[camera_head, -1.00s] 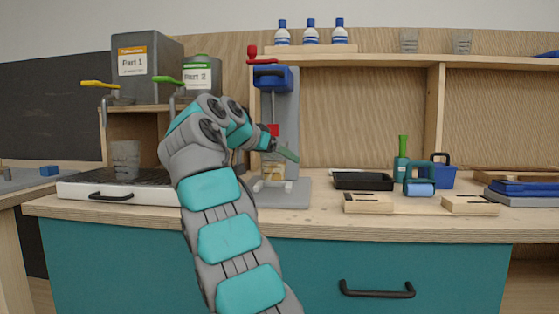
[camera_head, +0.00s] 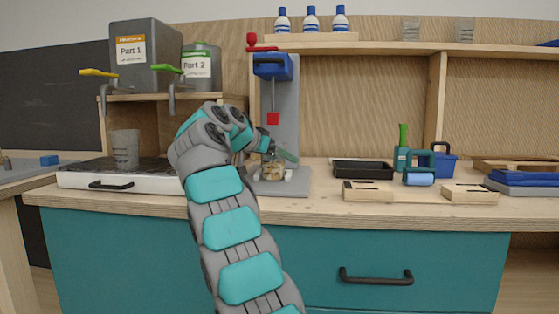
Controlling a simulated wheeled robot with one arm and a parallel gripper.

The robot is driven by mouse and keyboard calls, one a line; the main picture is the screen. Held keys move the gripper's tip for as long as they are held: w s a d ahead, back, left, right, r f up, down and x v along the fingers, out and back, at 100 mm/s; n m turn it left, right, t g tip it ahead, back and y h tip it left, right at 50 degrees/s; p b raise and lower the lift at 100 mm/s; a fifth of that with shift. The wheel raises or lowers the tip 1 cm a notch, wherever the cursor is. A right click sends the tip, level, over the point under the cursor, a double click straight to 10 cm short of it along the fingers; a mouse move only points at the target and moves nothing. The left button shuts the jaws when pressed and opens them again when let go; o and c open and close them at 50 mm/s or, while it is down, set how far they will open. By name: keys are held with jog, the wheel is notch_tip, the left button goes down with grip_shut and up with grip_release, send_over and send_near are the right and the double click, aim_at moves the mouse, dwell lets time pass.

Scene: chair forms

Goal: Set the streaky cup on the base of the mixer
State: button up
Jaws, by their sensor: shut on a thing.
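The mixer stands on the bench, with a blue head (camera_head: 273,67), a grey column, a red paddle (camera_head: 273,118) hanging down and a flat grey base (camera_head: 290,187). My gripper (camera_head: 279,156) is low in front of the column, beneath the paddle. It is shut on the streaky cup (camera_head: 273,172), a small clear cup with tan streaks, partly hidden by my gripper. The cup is upright over the base, between small pale clamps. I cannot tell whether its bottom touches the base.
Another clear cup (camera_head: 125,150) stands on the dark-topped white unit at left, below two tap containers (camera_head: 148,55). The bench front is clear.

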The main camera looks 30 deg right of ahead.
jog(key=shift+f, duration=0.1)
jog(key=o, duration=0.8)
jog(key=shift+r, duration=0.25)
jog(key=p+v, duration=0.2)
jog(key=v, duration=1)
jog(key=shift+f, duration=0.15)
